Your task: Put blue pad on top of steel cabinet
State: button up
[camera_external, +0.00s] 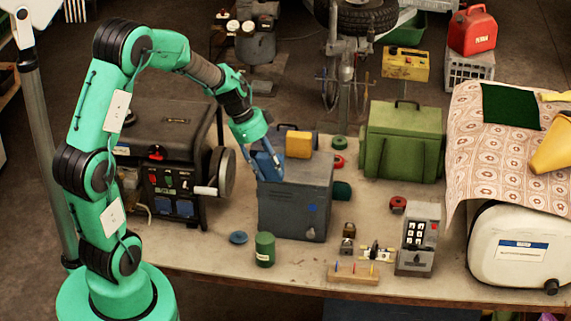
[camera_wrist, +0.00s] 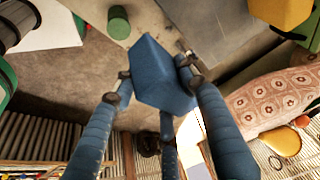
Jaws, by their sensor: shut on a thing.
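The blue pad (camera_wrist: 160,78) is a thick blue block between my fingers in the wrist view. My gripper (camera_external: 268,170) is shut on it, and its blue fingers blend with the pad in the external view. The steel cabinet (camera_external: 293,212) is a grey box on the table. My gripper and the pad are at the left part of its top in the external view; I cannot tell whether the pad touches it. A yellow block (camera_external: 298,144) sits on the cabinet top, right of my gripper. A grey surface, likely the cabinet (camera_wrist: 215,30), shows in the wrist view.
A black generator (camera_external: 170,150) stands left of the cabinet. A green toolbox (camera_external: 402,140) stands behind right, and a grey keypad box (camera_external: 418,240) at front right. The cabinet top's front right looks clear.

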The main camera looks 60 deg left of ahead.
jog(key=w+a, duration=0.1)
jog(key=w, duration=0.2)
jog(key=w+p, duration=0.1)
jog(key=w, duration=0.3)
jog(key=w+a+f, duration=0.1)
jog(key=w, duration=0.2)
jog(key=shift+w+a, duration=0.3)
jog(key=shift+w, duration=0.05)
jog(key=shift+f+p, duration=0.3)
jog(key=shift+f, duration=1.5)
jog(key=shift+f, duration=0.15)
jog(key=o, duration=0.8)
jog(key=shift+c, duration=0.2)
